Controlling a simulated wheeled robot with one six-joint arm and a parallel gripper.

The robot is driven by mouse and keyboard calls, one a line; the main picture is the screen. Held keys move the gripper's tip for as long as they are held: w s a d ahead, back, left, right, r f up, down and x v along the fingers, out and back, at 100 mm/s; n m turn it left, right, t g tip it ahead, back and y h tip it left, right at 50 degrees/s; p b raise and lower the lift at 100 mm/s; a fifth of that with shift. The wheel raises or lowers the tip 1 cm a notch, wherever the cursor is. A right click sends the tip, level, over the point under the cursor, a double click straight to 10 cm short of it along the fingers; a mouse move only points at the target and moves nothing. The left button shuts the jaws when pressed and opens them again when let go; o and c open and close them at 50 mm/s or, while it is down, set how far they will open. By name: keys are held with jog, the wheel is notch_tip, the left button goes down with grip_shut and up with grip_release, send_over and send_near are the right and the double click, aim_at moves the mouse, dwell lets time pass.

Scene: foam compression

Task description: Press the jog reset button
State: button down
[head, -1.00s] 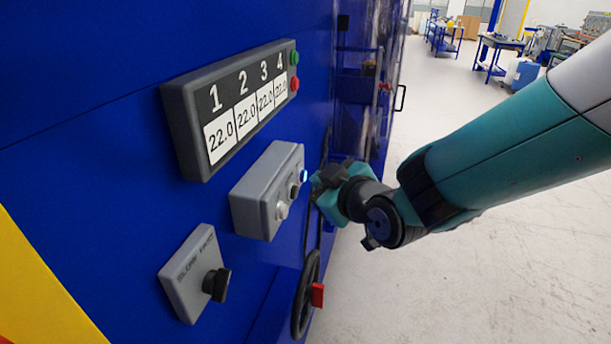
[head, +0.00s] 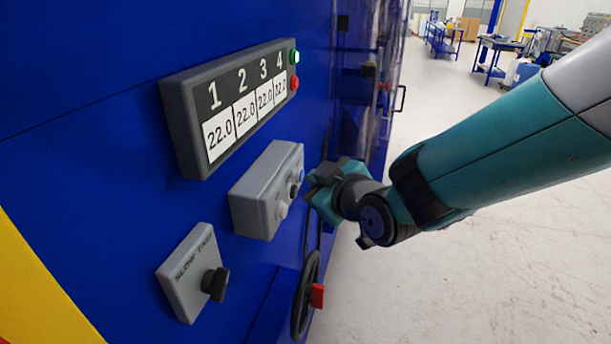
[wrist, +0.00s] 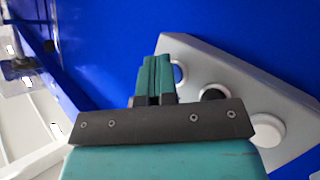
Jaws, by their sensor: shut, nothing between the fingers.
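A grey button box (head: 262,195) is mounted on the blue machine face. It carries a blue button (head: 301,174) at its far end, a black one (head: 294,190) and a whitish one (head: 282,209). No label is readable, so I cannot tell which is jog reset. My gripper (head: 311,179) is shut and empty beside the blue button. In the wrist view my shut fingers (wrist: 157,76) partly cover the blue-rimmed button (wrist: 179,73); the black button (wrist: 212,94) and white button (wrist: 267,130) lie to the right. Contact with the blue button cannot be told.
A display panel (head: 240,100) above shows four readings, with green (head: 294,57) and red (head: 294,83) lights at its end. A slow/fast knob box (head: 190,275) sits below. A handwheel (head: 305,295) stands under my gripper. Open floor lies to the right.

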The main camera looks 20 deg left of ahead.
jog(key=shift+d+b, duration=0.35)
jog(key=shift+b, duration=0.05)
jog(key=d+b, duration=0.3)
jog(key=d, duration=0.3)
jog(key=shift+w, duration=0.15)
dwell(0.8)
jog(key=s+d+f+m+g+h+b, duration=0.1)
jog(key=s+d+m+g+h, duration=0.6)
jog(key=s+d, duration=1.5)
jog(key=shift+s+d+m+g+b, duration=0.4)
jog(key=shift+m+g+b, duration=0.4)
jog(key=shift+g, duration=0.4)
